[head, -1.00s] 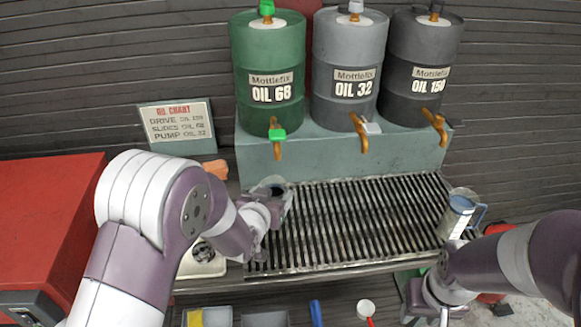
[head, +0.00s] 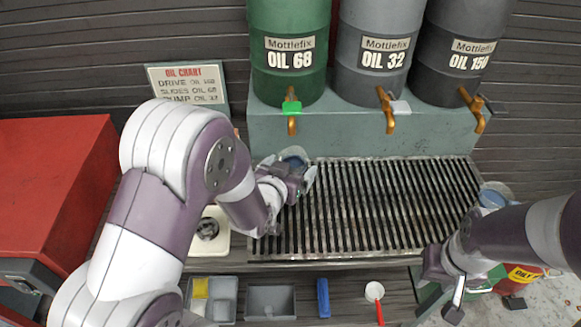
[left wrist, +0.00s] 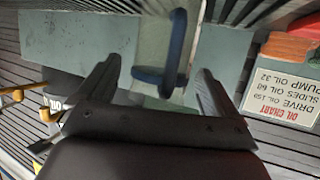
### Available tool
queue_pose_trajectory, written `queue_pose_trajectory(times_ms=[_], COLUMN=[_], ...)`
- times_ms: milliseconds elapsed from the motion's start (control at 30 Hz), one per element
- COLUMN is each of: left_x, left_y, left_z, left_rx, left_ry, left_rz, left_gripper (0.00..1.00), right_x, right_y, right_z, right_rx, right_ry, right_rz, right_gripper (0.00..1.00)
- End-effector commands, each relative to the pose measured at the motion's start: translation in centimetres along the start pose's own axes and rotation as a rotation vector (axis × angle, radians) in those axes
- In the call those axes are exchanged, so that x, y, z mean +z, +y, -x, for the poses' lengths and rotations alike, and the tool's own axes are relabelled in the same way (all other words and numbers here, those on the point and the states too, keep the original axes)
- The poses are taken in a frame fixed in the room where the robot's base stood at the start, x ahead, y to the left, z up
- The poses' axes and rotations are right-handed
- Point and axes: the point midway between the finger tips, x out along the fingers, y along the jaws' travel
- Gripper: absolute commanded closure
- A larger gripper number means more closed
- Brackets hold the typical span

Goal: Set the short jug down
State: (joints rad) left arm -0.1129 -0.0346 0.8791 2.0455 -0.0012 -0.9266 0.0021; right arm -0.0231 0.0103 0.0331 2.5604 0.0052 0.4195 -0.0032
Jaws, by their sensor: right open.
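A clear jug with a blue handle, by its place the short jug (head: 293,154), is at the back left of the slotted drip grate, below the green drum's tap. In the left wrist view its blue handle (left wrist: 174,55) lies between my fingers, with gaps visible on both sides. My left gripper (head: 288,178) is open at the jug and hides most of it. It also shows in the left wrist view (left wrist: 160,78). A second jug (head: 494,195) is at the grate's right end, partly behind my right arm. My right gripper (head: 445,285) is open, in front of the grate's right end.
Green (head: 290,80), grey (head: 375,75) and dark (head: 455,85) oil drums stand on a ledge behind the grate (head: 380,215). Grey bins (head: 270,302), a blue object (head: 323,298) and a red-handled scoop (head: 375,292) lie in front. The grate's middle is clear.

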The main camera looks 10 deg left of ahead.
Motion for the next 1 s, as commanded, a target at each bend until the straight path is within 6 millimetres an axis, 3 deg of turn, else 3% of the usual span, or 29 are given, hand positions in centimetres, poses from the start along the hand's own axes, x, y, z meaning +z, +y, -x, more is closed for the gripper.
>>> queue_pose_trajectory(times_ms=[167,267,533,733,867,1000], left_x=[-0.1,-0.2,-0.3,0.0,1.8,4.9], left_y=[0.0,0.0,0.0,0.0,-0.7,-1.6], left_z=[0.6,2.3,9.2,11.7,11.3,12.7], left_rx=[0.0,0.0,0.0,-0.001,-0.019,-0.045], left_ry=[0.001,0.003,0.002,-0.012,-0.217,-0.615], left_rz=[0.0,0.0,0.0,0.001,0.009,0.036], left_gripper=[0.07,0.07,0.07,0.07,0.07,0.07], right_x=[0.0,0.0,-0.1,-0.2,-0.2,-0.2], right_y=[0.0,0.0,0.0,0.0,0.0,0.0], right_z=[0.1,0.2,1.0,1.6,1.6,1.5], right_rx=[0.0,0.0,0.0,0.0,0.0,0.0], right_ry=[0.0,0.0,0.0,0.0,0.0,0.0], right_rz=[0.0,0.0,0.0,0.0,0.0,0.0], right_gripper=[0.57,0.57,0.57,0.57,0.57,0.57])
